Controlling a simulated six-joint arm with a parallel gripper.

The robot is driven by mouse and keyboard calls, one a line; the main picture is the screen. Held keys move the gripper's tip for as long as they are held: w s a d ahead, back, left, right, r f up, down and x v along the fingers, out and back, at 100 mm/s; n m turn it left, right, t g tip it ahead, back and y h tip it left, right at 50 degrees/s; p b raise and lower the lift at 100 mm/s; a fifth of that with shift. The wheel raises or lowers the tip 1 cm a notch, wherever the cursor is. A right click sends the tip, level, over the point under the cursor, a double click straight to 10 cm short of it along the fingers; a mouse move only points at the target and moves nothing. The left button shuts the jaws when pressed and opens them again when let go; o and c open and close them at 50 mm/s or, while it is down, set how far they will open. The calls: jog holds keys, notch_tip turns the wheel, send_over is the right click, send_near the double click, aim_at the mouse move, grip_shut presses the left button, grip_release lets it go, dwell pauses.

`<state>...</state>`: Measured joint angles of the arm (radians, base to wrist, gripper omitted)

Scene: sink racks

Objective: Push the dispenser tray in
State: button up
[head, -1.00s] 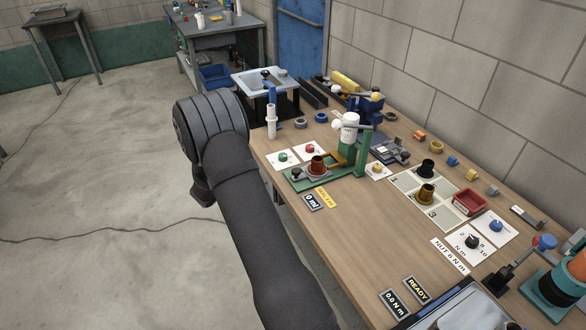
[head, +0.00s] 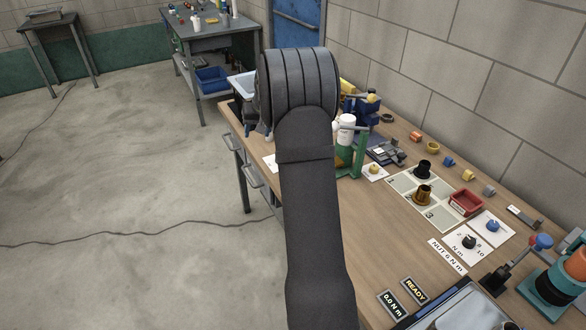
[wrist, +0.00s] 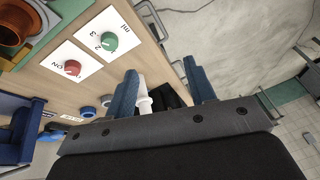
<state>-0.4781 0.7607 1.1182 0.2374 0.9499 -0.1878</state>
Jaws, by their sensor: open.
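The dispenser, with its white bottle (head: 346,124) and green stand (head: 357,160), stands at mid-bench in the head view. My arm hides its tray there. In the wrist view, part of a green base (wrist: 51,14) with a brown cup (wrist: 14,22) shows at the top left corner, cut off by the frame. My gripper (wrist: 161,88) is open, with two blue fingers spread apart over the bench's edge side. It is apart from the green base, which lies to its upper left.
A green knob (wrist: 107,41) and a red knob (wrist: 72,68) sit on white cards between the green base and my gripper. A white upright thing (wrist: 144,101) shows between the fingers. A blue device (wrist: 22,136) is at the lower left. Open floor lies beyond the bench edge.

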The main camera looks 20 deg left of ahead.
jog(key=s+d+r+g+h, duration=0.15)
jog(key=d+r+h, duration=0.35)
jog(key=d, duration=0.7)
jog(key=shift+g+y, duration=0.35)
jog(key=shift+y, duration=0.25)
notch_tip(320, 180, down, 16)
jog(key=shift+d+f, duration=0.1)
jog(key=shift+f, duration=0.15)
